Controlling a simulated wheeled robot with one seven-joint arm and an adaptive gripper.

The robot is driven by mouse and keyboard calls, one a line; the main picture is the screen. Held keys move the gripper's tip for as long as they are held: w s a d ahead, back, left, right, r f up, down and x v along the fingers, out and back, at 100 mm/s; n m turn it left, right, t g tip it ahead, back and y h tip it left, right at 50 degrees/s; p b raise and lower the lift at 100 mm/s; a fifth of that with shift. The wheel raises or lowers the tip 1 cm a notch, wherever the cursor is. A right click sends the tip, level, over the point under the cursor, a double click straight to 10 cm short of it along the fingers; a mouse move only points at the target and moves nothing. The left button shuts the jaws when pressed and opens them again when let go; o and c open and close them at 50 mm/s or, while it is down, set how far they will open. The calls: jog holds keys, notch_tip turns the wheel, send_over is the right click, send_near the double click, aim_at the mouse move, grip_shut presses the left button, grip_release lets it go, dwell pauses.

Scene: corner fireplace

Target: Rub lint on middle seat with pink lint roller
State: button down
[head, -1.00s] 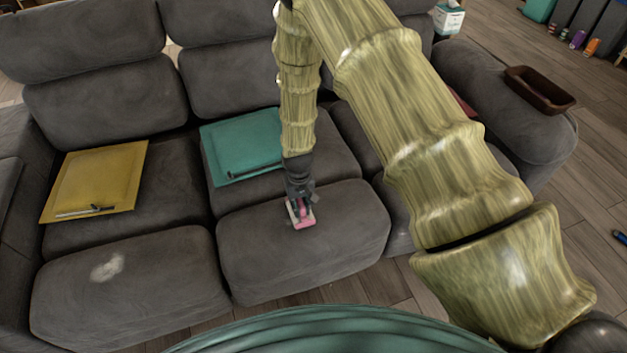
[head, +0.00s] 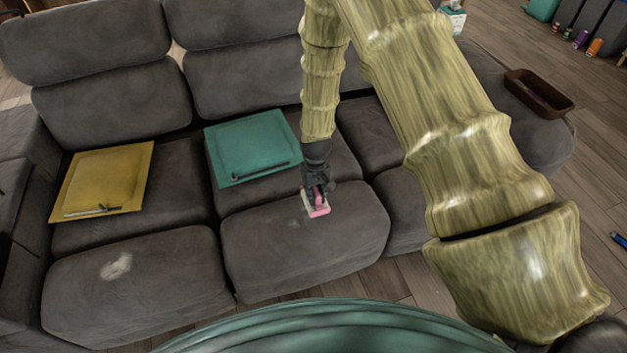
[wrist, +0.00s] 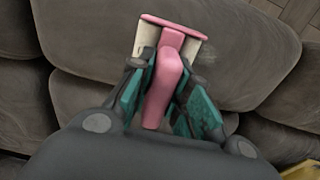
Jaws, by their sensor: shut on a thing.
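My gripper (head: 316,190) is shut on the handle of the pink lint roller (head: 319,210). The roller's head points down at the front cushion of the middle seat (head: 270,255). It is close to the cushion, but I cannot tell whether it touches. A faint pale lint patch (head: 294,222) shows on that cushion just left of the roller. In the wrist view the pink roller (wrist: 170,65) sits between the teal pads of my gripper (wrist: 163,82), its pink and cream head over grey fabric.
A larger pale lint patch (head: 115,266) lies on the left front cushion. A yellow folder-like item (head: 103,178) lies on the left seat and a teal one (head: 250,143) behind the roller. A brown tray (head: 539,94) rests on the right armrest.

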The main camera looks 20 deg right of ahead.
aim_at(315, 189)
jog(key=shift+r+p, duration=0.75)
jog(key=shift+r, duration=0.75)
